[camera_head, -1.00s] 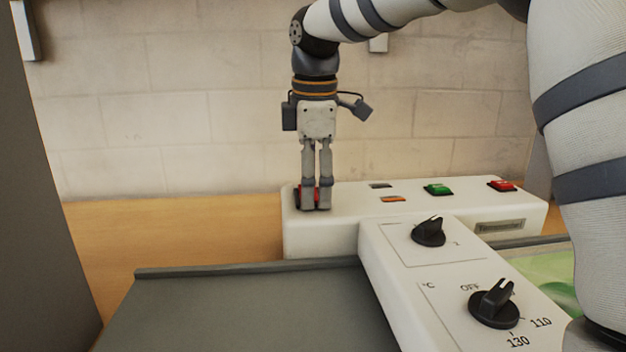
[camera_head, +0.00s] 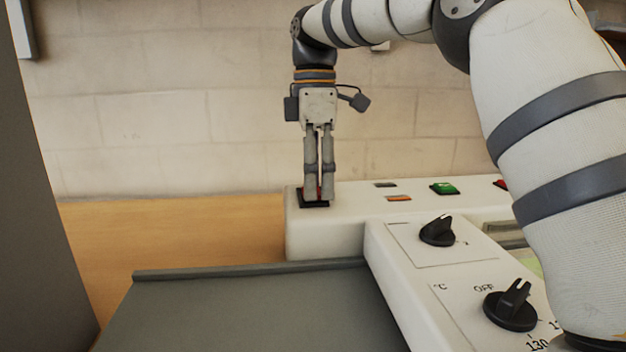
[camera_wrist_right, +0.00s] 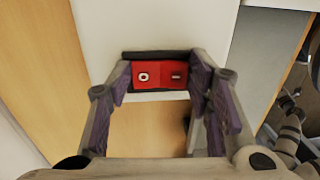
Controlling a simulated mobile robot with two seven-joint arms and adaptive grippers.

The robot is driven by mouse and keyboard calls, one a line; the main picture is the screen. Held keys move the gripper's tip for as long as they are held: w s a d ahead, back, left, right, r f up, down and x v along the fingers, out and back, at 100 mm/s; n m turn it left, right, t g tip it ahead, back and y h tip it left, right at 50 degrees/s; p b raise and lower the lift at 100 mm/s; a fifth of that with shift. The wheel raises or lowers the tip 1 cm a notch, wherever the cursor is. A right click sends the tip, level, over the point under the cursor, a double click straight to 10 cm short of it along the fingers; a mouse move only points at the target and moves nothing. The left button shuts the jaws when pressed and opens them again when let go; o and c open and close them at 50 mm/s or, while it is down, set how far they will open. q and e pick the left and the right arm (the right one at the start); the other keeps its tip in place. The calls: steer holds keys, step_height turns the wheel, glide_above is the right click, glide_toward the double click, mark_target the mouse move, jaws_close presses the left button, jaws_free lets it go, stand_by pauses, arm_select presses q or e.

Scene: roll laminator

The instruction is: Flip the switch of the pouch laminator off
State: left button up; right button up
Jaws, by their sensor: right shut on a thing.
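The pouch laminator (camera_head: 345,228) is a white machine on a wooden table. Its red rocker switch (camera_wrist_right: 161,75) sits in a black frame (camera_head: 314,205) near the left end of the back housing. In the right wrist view the switch shows an O on its left half and a dash on its right half. My right gripper (camera_head: 318,196) points straight down at the switch. Its fingertips are at the two ends of the switch, and it is shut on it. In the head view the fingers hide most of the red. My left gripper is not in view.
A green button (camera_head: 444,188) and a partly hidden red button (camera_head: 502,183) are right of the switch. Two black knobs (camera_head: 437,231) (camera_head: 511,306) stand on the front panel. A grey tray (camera_head: 250,310) lies in front. My right arm covers the right side.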

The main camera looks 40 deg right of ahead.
steer(key=o, duration=1.1)
steer(key=shift+o, duration=0.2)
steer(key=r, duration=0.6)
steer(key=shift+w+d+r, duration=0.2)
steer(key=shift+w, duration=0.1)
steer(key=shift+r, duration=0.5)
